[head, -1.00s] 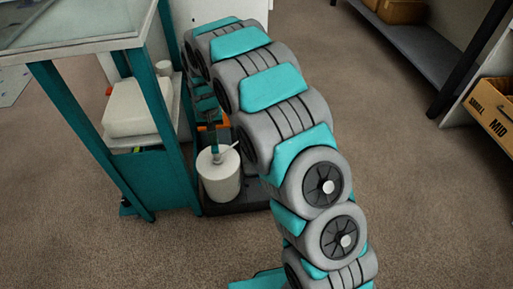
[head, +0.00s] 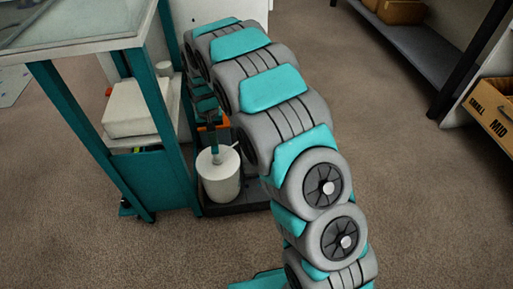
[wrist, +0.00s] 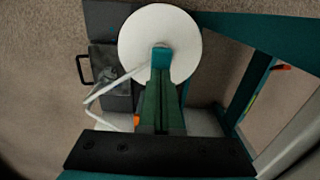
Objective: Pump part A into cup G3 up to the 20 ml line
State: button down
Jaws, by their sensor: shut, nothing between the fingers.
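A white round container (head: 219,178) stands on a dark base beside the teal-framed cart. I take it to be the part A container, but I see no label. From above, its round top (wrist: 183,28) fills the upper middle of the wrist view. A thin white spout tube (wrist: 108,87) runs from its middle to the left and bends back. My gripper (wrist: 161,60) is shut and empty, its teal tips over the middle of the top. The tips (head: 215,154) hide the pump head, so contact is unclear. I cannot make out cup G3 or a 20 ml line.
The teal cart frame (head: 165,110) stands close on the left, with a white block (head: 136,107) on its shelf. The dark base (head: 247,198) lies under the container. A small orange part (wrist: 137,120) shows near the fingers. Carpet floor is open at right.

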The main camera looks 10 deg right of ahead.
jog(key=shift+r, duration=0.4)
jog(key=shift+f, duration=0.75)
dwell(0.4)
jog(key=shift+r, duration=0.75)
jog(key=shift+r, duration=0.1)
jog(key=shift+r+p, duration=0.4)
jog(key=shift+r, duration=2.55)
